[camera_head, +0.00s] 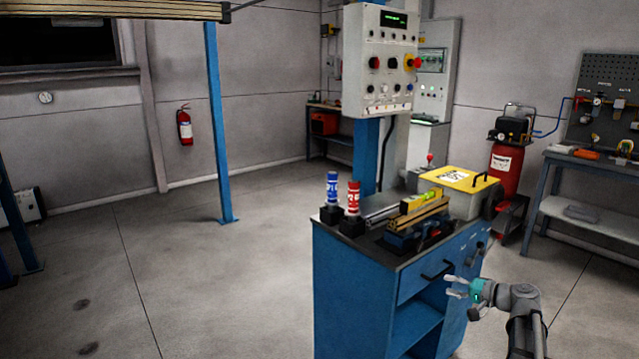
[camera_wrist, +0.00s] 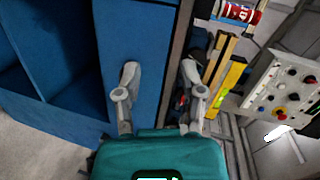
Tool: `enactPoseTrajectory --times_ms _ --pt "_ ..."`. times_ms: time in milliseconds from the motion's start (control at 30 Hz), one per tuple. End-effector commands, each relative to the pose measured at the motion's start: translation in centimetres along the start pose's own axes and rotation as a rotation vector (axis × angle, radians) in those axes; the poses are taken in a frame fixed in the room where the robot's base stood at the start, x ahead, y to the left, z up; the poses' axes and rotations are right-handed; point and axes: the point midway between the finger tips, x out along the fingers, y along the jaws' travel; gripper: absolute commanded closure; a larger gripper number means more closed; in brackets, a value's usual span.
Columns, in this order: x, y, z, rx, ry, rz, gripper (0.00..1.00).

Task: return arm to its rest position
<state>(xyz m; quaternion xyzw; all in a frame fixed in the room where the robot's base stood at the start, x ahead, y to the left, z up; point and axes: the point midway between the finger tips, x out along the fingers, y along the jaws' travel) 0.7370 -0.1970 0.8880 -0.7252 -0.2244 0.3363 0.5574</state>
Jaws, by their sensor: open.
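My gripper (camera_head: 456,287) is at the lower right in the head view, in front of the blue workbench cabinet (camera_head: 350,290). It is open and empty. In the wrist view my gripper (camera_wrist: 160,82) shows two grey fingers spread apart, with the blue cabinet front (camera_wrist: 140,60) and the worktop edge beyond them. I cannot tell the exact gap between the fingers and the cabinet. My arm reaches in from the bottom right corner of the head view.
A control panel (camera_head: 380,65) stands behind. Open floor (camera_head: 200,280) lies left; a side bench (camera_head: 590,190) stands right.

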Motion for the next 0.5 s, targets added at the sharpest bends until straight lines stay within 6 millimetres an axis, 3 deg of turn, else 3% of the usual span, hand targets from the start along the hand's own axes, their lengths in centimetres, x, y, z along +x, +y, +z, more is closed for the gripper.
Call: enactPoseTrajectory --times_ms 300,500 --pt "5.3 2.8 10.1 -0.095 -0.209 0.292 0.49" --pt "7.0 5.1 16.6 -0.181 -0.344 0.516 0.49"
